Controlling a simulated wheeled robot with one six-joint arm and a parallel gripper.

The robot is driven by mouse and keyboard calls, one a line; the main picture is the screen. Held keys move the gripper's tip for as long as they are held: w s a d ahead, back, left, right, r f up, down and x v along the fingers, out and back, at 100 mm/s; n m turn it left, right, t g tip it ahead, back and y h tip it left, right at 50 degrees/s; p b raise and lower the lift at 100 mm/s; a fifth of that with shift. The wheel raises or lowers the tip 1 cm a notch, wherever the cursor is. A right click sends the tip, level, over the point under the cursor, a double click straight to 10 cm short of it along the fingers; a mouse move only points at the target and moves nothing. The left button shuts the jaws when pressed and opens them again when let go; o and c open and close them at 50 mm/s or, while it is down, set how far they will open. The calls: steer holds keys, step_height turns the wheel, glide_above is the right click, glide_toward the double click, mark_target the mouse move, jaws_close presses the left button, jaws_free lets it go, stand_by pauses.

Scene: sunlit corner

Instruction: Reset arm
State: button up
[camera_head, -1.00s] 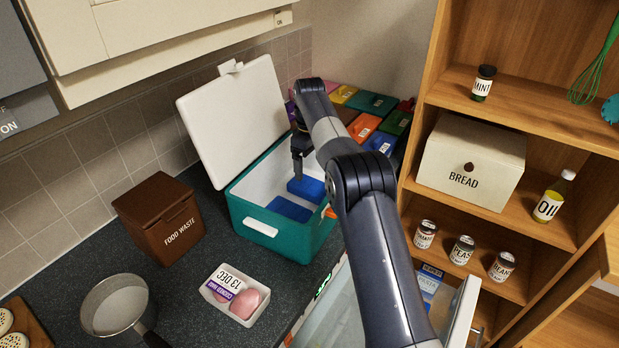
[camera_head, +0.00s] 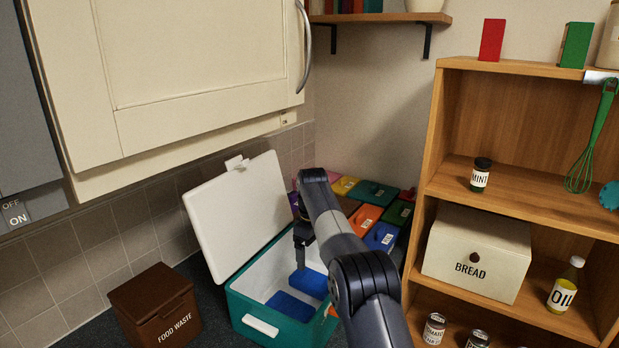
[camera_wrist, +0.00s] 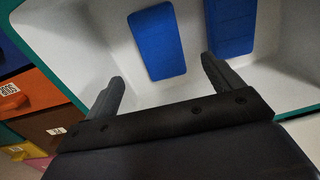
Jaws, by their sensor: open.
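My gripper (camera_head: 302,256) hangs from my dark arm over the open teal cooler box (camera_head: 248,306) in the head view. In the wrist view my gripper (camera_wrist: 165,75) has its two fingers wide apart, with nothing between them. Beyond the fingers, two blue blocks lie on the white floor of the box: one blue block (camera_wrist: 157,42) near the middle and another blue block (camera_wrist: 231,25) to its right. The white lid (camera_head: 236,214) stands tilted open at the box's left and back side.
A brown food waste bin (camera_head: 155,305) stands left of the cooler. Several coloured boxes, one blue (camera_head: 381,236), sit behind my arm. A wooden shelf (camera_head: 520,182) with a bread box (camera_head: 474,255) rises at right. A cream wall cabinet (camera_head: 200,60) overhangs the counter.

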mark_target(312, 278)
step_height(312, 278, down, 10)
steer(key=shift+f, duration=0.2)
step_height(312, 278, up, 3)
steer(key=shift+r, duration=0.35)
